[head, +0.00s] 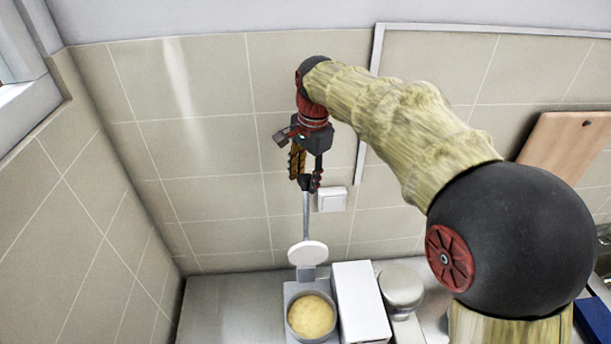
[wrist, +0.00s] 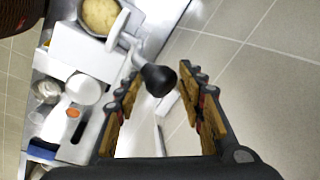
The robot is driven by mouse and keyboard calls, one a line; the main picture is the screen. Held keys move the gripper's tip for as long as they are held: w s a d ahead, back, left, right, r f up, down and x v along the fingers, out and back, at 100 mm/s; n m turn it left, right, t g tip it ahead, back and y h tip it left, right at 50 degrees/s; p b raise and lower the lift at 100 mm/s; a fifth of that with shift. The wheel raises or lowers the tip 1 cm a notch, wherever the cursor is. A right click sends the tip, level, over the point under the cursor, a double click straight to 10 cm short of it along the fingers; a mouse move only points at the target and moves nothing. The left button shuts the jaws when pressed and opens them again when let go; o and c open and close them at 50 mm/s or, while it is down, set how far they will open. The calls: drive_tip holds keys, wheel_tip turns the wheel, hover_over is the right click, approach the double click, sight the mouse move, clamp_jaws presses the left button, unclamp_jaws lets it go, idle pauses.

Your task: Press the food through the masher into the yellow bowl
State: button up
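The masher's long grey lever (head: 306,217) stands nearly upright, with a round white disc (head: 308,253) near its lower end. Its black knob (wrist: 158,80) shows in the wrist view. A grey-rimmed round container (head: 291,318) with pale yellow contents (head: 311,315) sits in front of the disc; it also shows in the wrist view (wrist: 100,15). I cannot tell whether the container is the yellow bowl or part of the masher. My gripper (head: 306,183) is open above the lever's top. In the wrist view its fingers (wrist: 160,76) stand either side of the knob, with small gaps.
A white box (head: 361,302) stands right of the container on the counter (head: 232,302). A round lidded jar (head: 401,289) is farther right. A tiled wall with a white switch (head: 332,199) is close behind my gripper. A wooden board (head: 565,150) leans at right. The counter's left part is clear.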

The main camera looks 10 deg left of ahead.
clamp_jaws()
idle(0.4)
drive_tip(key=shift+s+b, duration=0.1)
drive_tip(key=shift+b, duration=0.2)
